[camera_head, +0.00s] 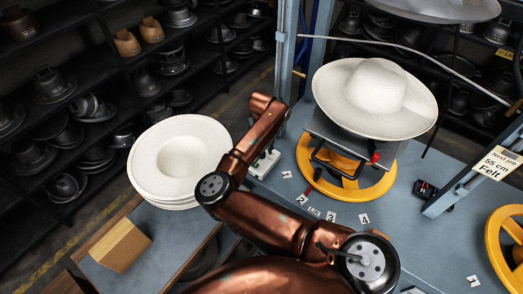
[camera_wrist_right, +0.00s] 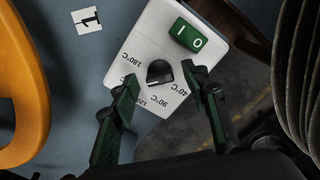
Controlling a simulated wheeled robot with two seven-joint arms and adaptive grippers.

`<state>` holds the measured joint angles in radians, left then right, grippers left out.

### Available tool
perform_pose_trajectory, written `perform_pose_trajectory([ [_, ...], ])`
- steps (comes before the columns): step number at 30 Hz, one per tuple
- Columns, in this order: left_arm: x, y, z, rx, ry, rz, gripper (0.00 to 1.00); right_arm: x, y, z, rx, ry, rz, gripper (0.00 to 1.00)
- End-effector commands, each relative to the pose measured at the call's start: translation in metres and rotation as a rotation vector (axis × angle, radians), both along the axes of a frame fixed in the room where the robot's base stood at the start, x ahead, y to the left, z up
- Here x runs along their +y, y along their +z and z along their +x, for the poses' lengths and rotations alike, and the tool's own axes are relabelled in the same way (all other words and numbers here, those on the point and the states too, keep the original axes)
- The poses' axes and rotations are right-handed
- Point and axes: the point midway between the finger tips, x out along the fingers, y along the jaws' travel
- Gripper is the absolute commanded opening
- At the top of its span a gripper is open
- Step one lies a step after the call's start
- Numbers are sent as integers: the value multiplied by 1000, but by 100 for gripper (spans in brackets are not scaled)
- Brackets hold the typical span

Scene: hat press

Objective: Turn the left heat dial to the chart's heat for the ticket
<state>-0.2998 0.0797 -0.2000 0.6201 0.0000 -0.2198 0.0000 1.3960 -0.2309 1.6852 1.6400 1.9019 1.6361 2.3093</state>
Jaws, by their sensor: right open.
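The left heat dial (camera_wrist_right: 159,73) is a small black knob on a white control panel (camera_wrist_right: 150,30), which also shows in the head view (camera_head: 265,163). Printed heats, upside down in the wrist view, ring the dial; 180°C, 120, 90 and 40°C are readable, and a finger partly covers another. I cannot tell for sure where the dial points. My right gripper (camera_wrist_right: 160,78) is open, its green-black fingers on either side of the dial, with no clear contact visible. The ticket (camera_head: 497,163) reads "Next job 55 cm Felt". No chart and no left gripper show.
A green I/O switch (camera_wrist_right: 185,35) sits beside the dial. A press with a yellow handwheel (camera_head: 346,183) holds a cream hat (camera_head: 372,98). A stack of cream hats (camera_head: 180,160) stands left of the panel, close to my right arm. Numbered cards lie on the blue bench.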

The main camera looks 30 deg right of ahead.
Motion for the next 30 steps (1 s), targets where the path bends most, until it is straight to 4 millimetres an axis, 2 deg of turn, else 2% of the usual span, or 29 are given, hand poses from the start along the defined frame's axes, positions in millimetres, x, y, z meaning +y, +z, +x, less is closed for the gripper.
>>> perform_pose_trajectory([
  [5,2,0,-2,2,0,2,40,0,9,0,-2,-1,-2,42],
  [15,1,0,-1,1,0,1,40,0,75,1,-4,0,-1,42],
  [21,0,0,0,1,0,0,40,-1,107,1,-2,-1,-1,42],
  [25,0,0,0,0,0,0,40,0,117,0,0,-1,1,42],
  [30,0,0,0,0,0,0,40,0,120,0,0,0,1,42],
])
